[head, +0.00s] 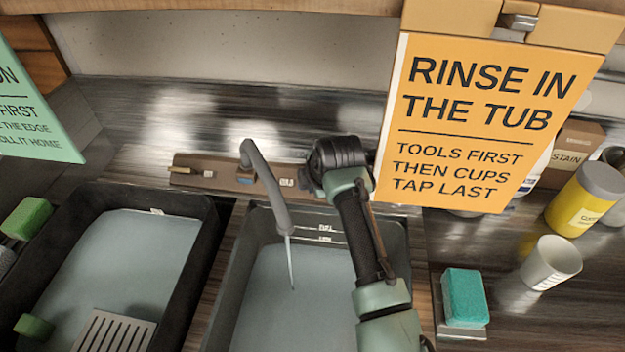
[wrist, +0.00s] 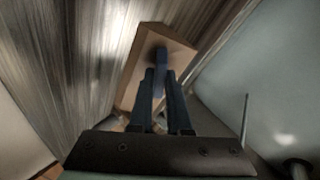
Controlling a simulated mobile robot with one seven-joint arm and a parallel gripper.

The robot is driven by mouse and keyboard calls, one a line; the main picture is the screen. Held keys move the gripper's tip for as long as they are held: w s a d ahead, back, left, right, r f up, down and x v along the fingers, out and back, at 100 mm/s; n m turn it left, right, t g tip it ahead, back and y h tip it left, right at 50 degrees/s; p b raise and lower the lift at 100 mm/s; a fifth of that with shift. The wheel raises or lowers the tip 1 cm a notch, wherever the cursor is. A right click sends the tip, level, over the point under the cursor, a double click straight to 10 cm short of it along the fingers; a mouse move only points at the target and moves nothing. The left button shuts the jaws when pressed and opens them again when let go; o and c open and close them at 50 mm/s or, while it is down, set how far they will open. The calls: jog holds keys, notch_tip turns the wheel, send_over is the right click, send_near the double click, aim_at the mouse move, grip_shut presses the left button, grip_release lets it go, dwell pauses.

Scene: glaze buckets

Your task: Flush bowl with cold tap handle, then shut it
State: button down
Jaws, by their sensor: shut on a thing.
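The grey tap spout (head: 264,182) arches over the right-hand tub (head: 228,285), and a thin stream of water (head: 290,264) falls from it into the grey liquid there. The stream also shows in the wrist view (wrist: 245,118). My gripper (wrist: 160,82) is shut on the blue tap handle (wrist: 160,58), which stands on a wooden block (wrist: 182,48). In the head view my arm hides the fingers and the handle. No separate bowl shows; the right-hand tub is the one under the spout.
An orange sign (head: 480,120) hangs at right. A teal sponge (head: 464,297), a white cup (head: 550,264) and a yellow jar (head: 583,200) stand on the right counter.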

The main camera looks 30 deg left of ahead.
jog(key=shift+d+m+t+y, duration=0.1)
jog(key=shift+m+t+y, duration=0.25)
jog(key=shift+m, duration=1.45)
jog(key=c, duration=0.9)
grip_release()
jog(key=shift+o, duration=0.2)
notch_tip(320, 180, up, 10)
